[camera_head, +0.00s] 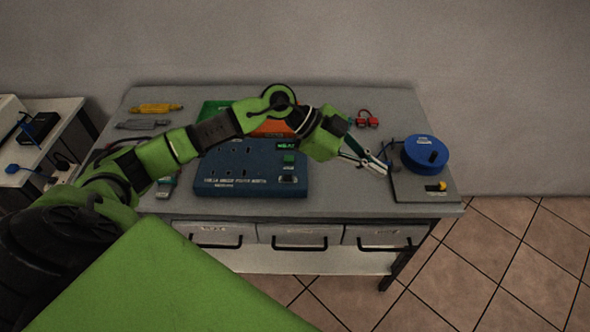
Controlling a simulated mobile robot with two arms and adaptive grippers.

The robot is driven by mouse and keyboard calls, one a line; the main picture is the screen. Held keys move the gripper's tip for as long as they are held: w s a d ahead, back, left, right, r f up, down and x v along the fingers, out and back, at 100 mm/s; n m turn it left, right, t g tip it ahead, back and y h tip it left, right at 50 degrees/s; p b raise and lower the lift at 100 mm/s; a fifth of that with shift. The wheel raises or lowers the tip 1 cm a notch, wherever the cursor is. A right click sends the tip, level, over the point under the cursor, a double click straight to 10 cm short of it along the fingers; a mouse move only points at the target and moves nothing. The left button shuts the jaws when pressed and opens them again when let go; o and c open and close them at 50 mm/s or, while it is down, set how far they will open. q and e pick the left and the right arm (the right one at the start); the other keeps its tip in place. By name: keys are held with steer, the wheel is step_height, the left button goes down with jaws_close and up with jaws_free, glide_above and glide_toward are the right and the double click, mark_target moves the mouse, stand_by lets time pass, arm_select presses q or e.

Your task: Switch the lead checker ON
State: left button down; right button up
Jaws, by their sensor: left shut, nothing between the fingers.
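No readable label tells me which unit is the lead checker. A blue box (240,184) with several sockets sits mid-table, with a lit green display (288,146) and a green part (289,160) on its right side. A grey base (408,188) at the table's right end carries a blue round unit (426,154) and a small yellow-and-black part (436,186), possibly a switch. My left gripper (384,166) is shut and empty, between the blue box and the round unit, near the base's left edge. Its arm passes over the blue box's back. My right gripper is out of view.
A yellow tool (157,108) and a grey tool (142,125) lie at the table's back left. Red and teal connectors (367,119) lie behind my gripper. Drawers (299,238) sit under the front edge. A side table (40,150) stands at the left.

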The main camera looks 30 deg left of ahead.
arm_select(q)
steer(key=a+f+n+g+y, duration=0.1)
steer(key=a+f+n+y, duration=0.2)
steer(key=a, duration=0.7)
steer(key=n+g+y, duration=0.1)
steer(key=n+y, duration=0.1)
steer(key=y, duration=0.3)
glide_above(300, 179)
steer(key=shift+s+a+f, duration=0.15)
steer(key=shift+a, duration=0.25)
steer(key=p+x, duration=0.1)
steer(key=x, duration=0.3)
steer(key=p+x, duration=0.1)
steer(key=x, duration=0.4)
steer(key=shift+d+f, duration=0.15)
steer(key=shift+d, duration=0.15)
steer(key=a, duration=0.1)
steer(key=s+p, duration=0.1)
steer(key=a+p, duration=0.1)
steer(key=shift+s+a+f, duration=0.2)
steer(key=shift+s+a, duration=0.05)
steer(key=shift+a, duration=0.1)
steer(key=shift+s+a, duration=0.25)
steer(key=shift+a, duration=0.1)
steer(key=shift+f+m, duration=0.1)
steer(key=shift+m, duration=0.2)
steer(key=shift+w, duration=0.1)
